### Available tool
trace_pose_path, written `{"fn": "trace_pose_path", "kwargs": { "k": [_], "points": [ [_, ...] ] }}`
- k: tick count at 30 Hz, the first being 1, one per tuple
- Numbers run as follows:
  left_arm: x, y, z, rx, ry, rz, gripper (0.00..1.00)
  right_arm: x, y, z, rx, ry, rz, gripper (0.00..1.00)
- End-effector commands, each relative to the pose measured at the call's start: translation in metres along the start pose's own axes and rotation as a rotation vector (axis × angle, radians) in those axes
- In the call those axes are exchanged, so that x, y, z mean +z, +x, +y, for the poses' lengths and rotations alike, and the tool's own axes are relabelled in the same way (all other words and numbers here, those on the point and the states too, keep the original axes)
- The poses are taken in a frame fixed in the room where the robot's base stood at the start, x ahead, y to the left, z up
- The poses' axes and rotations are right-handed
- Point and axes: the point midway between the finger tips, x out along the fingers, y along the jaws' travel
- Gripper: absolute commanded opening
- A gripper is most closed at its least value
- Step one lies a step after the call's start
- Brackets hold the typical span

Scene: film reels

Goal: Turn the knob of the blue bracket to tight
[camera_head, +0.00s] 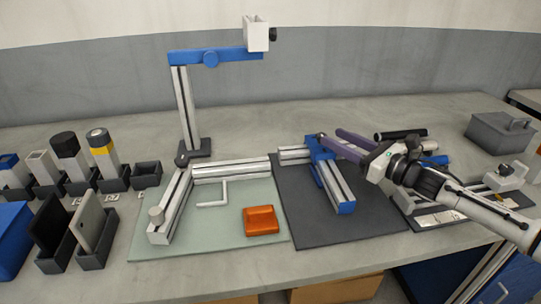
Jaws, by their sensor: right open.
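A blue bracket (317,153) sits where the aluminium rails (335,186) meet on the dark mat, with a blue end piece at the near end. Its knob cannot be made out clearly, as my right gripper's fingers are close to it. My right gripper (328,141) comes in from the right with long purple fingers. It is open, its fingertips at the bracket's far right side; whether they touch is unclear. My left gripper is out of view.
An orange block (261,220) and a hex key (214,196) lie on the pale green mat (215,230). Holders with several parts stand at the left. A grey box (497,133) is at the right. The dark mat's (305,228) near part is clear.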

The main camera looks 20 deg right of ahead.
Motion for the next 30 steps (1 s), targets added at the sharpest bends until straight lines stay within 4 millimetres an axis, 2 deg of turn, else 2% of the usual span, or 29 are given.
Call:
{"fn": "trace_pose_path", "kwargs": {
  "k": [3, 11, 24, 30],
  "points": [
    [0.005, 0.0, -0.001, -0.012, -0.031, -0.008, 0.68, -0.007, 0.001, 0.009, 0.012, -0.028, 0.012, 0.42],
    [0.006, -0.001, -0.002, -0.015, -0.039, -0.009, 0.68, -0.007, 0.019, 0.008, 0.011, -0.035, 0.01, 0.42],
    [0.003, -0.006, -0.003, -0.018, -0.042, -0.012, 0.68, -0.007, 0.077, 0.009, 0.011, -0.034, 0.011, 0.42],
    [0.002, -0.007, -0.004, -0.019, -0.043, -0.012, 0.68, -0.009, 0.096, 0.009, 0.011, -0.032, 0.012, 0.42]
  ]
}}
